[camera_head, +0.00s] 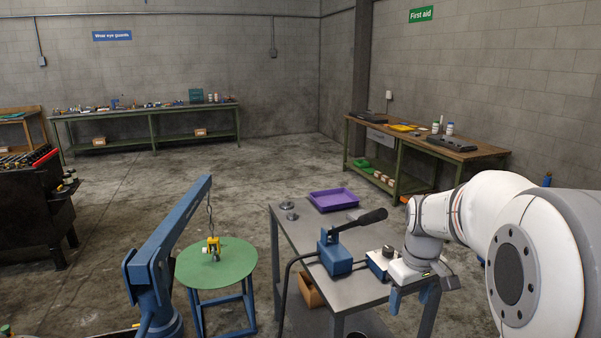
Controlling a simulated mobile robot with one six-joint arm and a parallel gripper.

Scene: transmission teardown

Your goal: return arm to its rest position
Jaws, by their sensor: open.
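My arm (490,205) is white and grey and reaches in from the right edge of the head view. It bends down at the wrist, over the right end of a grey metal table (300,233). My gripper (411,298) hangs at the table's right front edge, with its blue fingers apart and pointing down. I see nothing between them. I cannot tell how far the fingertips are from the table edge.
A blue lever press (336,255) and a purple tray (334,200) are on the table. A blue crane (160,262) holds its hook over a round green table (240,265). Workbenches line the walls (140,113), (470,152). Open floor lies behind the table.

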